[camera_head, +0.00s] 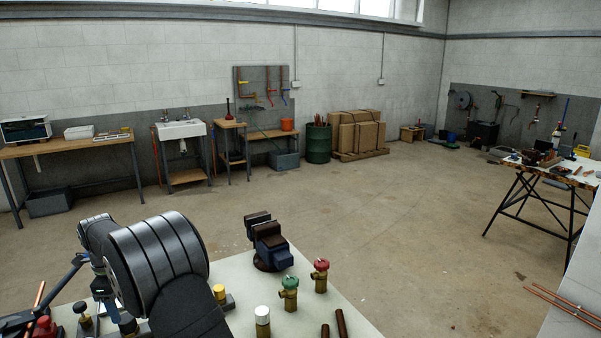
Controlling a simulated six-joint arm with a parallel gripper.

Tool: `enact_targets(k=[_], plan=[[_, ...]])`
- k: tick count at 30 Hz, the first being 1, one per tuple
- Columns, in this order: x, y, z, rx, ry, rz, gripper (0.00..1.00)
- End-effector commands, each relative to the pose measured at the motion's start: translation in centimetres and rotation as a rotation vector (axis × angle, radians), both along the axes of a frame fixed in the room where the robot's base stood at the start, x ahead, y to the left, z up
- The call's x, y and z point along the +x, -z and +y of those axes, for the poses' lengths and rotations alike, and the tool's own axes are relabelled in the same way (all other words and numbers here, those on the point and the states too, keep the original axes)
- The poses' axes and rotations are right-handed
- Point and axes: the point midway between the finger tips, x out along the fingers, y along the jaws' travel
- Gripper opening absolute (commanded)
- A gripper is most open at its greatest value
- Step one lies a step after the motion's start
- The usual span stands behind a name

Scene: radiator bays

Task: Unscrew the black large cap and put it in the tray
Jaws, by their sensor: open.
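A black cap (80,307) sits upright on a small fitting at the lower left of the bench, left of my arm. It is small in view, and I cannot tell whether it is the large one. I cannot make out a tray.
On the pale bench (345,298) stand a yellow cap (219,291), a white cap (262,315), a green-topped valve (289,283), a red-topped valve (321,265) and a dark vise (268,245). A red cap (44,326) is at far left. Brown pipes (341,323) stand in front.

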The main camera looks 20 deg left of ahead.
Motion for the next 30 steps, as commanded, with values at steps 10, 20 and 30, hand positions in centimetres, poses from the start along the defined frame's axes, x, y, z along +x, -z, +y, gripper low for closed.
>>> enact_targets(k=[10, 20, 30], plan=[[0.0, 0.0, 0.0, 0.0, 0.102, 0.0, 0.57], [0.0, 1.0, 0.0, -0.001, 0.1, 0.0, 0.57], [0.0, 3.7, 0.0, -0.001, 0.099, 0.0, 0.57]])
